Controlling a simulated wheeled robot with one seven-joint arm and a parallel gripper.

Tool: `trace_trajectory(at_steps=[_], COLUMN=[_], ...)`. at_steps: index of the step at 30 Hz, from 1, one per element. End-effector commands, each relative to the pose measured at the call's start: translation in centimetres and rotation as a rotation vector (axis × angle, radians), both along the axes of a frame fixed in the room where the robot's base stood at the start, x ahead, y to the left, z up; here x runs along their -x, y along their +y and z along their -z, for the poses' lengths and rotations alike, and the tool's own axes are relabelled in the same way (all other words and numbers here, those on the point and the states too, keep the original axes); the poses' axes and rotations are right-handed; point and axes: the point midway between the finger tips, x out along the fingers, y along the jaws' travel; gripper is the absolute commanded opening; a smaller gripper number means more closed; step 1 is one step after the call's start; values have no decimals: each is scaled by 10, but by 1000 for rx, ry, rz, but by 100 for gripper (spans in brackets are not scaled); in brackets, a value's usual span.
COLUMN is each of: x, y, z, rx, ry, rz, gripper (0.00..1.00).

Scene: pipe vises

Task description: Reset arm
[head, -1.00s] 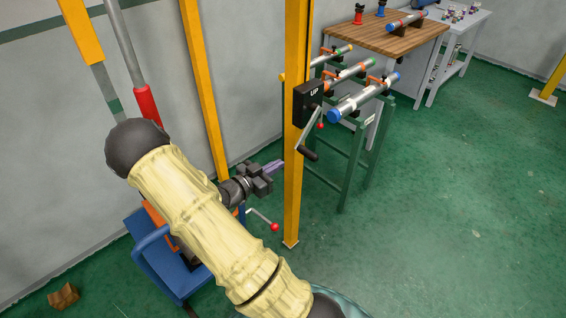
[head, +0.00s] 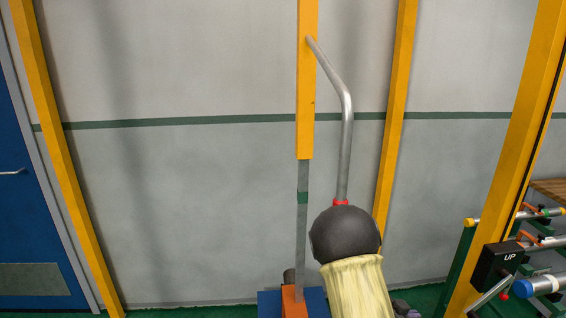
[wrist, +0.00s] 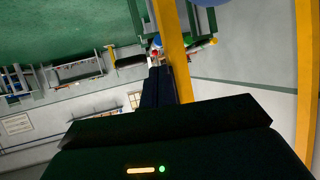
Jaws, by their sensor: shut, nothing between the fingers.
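My gripper (wrist: 158,75) shows in the wrist view as narrow dark fingers pointing up the picture, shut with nothing between them. Its tips are beside a yellow post (wrist: 174,60) in that view; I cannot tell whether they touch it. In the head view my arm, with a cream sleeve (head: 357,288) and a dark round joint (head: 345,236), rises at the bottom centre. The joint hides the lower end of a bent grey lever (head: 346,125) with a red part near its foot. The gripper cannot be made out clearly there.
A yellow upright (head: 305,80) with a grey bar stands behind my arm. Another yellow post (head: 517,150) with a black UP crank box (head: 497,265) is at right, near pipes on a rack, one blue-capped (head: 524,288). A blue door (head: 28,220) is at left.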

Motion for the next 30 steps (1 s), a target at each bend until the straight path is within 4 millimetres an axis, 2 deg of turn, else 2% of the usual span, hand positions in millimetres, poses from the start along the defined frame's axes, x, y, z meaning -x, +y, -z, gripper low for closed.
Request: trace_trajectory(at_steps=[4,8,11,16,20,24,27,30], x=[-12,-7,7,50,96,138,152,155], y=[46,92,127,173,193,196,195,195], z=[-11,-25,-40,-68,-88,-101,-104,-104], rx=[-228,-386,-476,-562,-567,-532,-515,-511], ry=[54,132,211,384,553,714,775,791], rz=[-217,-420,-579,-836,-1004,-1111,-1140,-1146], gripper=[0,0,0,0,0,0,0,0])
